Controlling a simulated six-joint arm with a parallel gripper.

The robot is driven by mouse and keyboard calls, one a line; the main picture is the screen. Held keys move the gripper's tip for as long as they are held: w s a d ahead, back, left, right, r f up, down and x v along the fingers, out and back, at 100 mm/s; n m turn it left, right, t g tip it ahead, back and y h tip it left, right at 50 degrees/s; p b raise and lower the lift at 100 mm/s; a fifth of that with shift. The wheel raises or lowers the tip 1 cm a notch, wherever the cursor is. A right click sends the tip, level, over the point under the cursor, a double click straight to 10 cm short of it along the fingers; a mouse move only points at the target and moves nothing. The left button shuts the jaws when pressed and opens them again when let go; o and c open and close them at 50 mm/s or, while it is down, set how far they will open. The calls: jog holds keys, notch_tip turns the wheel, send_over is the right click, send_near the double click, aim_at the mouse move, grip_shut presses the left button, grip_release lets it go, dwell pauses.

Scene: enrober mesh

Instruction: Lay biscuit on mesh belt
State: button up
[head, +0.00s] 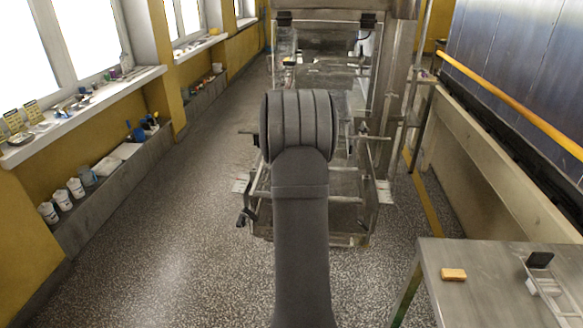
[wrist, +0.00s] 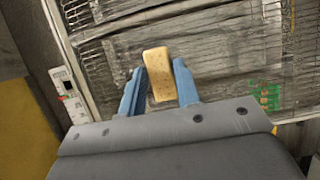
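The biscuit (wrist: 158,75) is tan, rounded and rectangular with small dark holes. In the wrist view it sits between the two blue fingers of my gripper (wrist: 160,80), which touch it on both sides. Its far end sticks out past the fingertips. The grey wire mesh belt (wrist: 222,50) lies behind and beneath the biscuit in that view. The height of the biscuit above the mesh cannot be told. In the head view my dark arm hides the gripper, the biscuit and much of the machine (head: 345,75).
A steel table (head: 455,308) at lower right bears an orange-yellow block (head: 453,275) and a white holder (head: 545,287) with a dark item. A metal frame edge (wrist: 68,95) with a small switch panel borders the mesh at left. A green printed patch (wrist: 264,96) is at right.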

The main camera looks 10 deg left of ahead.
jog(key=shift+o, duration=1.4)
jog(key=shift+r, duration=0.1)
jog(key=shift+r, duration=0.15)
jog(key=v, duration=1.2)
